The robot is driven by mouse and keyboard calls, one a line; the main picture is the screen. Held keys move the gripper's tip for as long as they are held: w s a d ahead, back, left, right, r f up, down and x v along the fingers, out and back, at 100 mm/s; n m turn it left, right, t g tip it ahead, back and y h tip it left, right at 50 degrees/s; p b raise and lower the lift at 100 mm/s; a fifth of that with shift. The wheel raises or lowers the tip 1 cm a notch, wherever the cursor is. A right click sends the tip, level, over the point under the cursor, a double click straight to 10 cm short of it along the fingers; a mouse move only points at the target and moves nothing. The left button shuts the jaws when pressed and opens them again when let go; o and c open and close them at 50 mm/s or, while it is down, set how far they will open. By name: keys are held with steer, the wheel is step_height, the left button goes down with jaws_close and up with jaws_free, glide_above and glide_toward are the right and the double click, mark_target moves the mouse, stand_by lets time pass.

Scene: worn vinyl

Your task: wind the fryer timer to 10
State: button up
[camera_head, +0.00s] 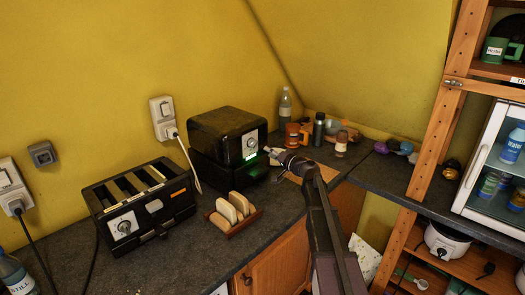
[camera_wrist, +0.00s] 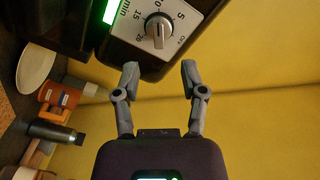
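The fryer (camera_head: 228,130) is a black boxy appliance on the dark counter, with a lit green strip on its front. Its timer dial (camera_head: 250,143) is a round silver knob. In the wrist view the timer dial (camera_wrist: 158,30) shows a raised grip bar and marks OFF, 5, 10, 15 and 20 around it. The bar stands about upright in that picture; I cannot tell which end is the pointer. My gripper (camera_wrist: 159,70) is open and empty, its fingers spread just short of the dial, apart from it. In the head view my gripper (camera_head: 275,154) is by the fryer's front.
A black toaster (camera_head: 140,205) stands left, and a wooden rack (camera_head: 235,222) with bread slices sits before the fryer. Bottles, a dark flask (camera_head: 318,130) and an orange mug (camera_head: 297,135) stand at the back. Wooden shelving (camera_head: 435,120) is on the right.

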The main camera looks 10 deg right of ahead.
steer(key=shift+v, duration=1.25)
steer(key=s+a+f+n+g+h, duration=0.1)
steer(key=s+a+f+n+g, duration=0.1)
steer(key=s+a+f+g, duration=0.55)
steer(key=s+a+f+n+g+h, duration=0.25)
steer(key=s+f, duration=0.25)
steer(key=s, duration=0.5)
steer(key=s+d+f+g+h, duration=0.2)
steer(key=s+f+h, duration=0.1)
steer(key=s, duration=0.6)
steer(key=s+d+f+g+h, duration=0.2)
steer(key=s+d+f+h, duration=0.1)
steer(key=s, duration=0.6)
steer(key=shift+g+h, duration=0.3)
steer(key=shift+h, duration=0.25)
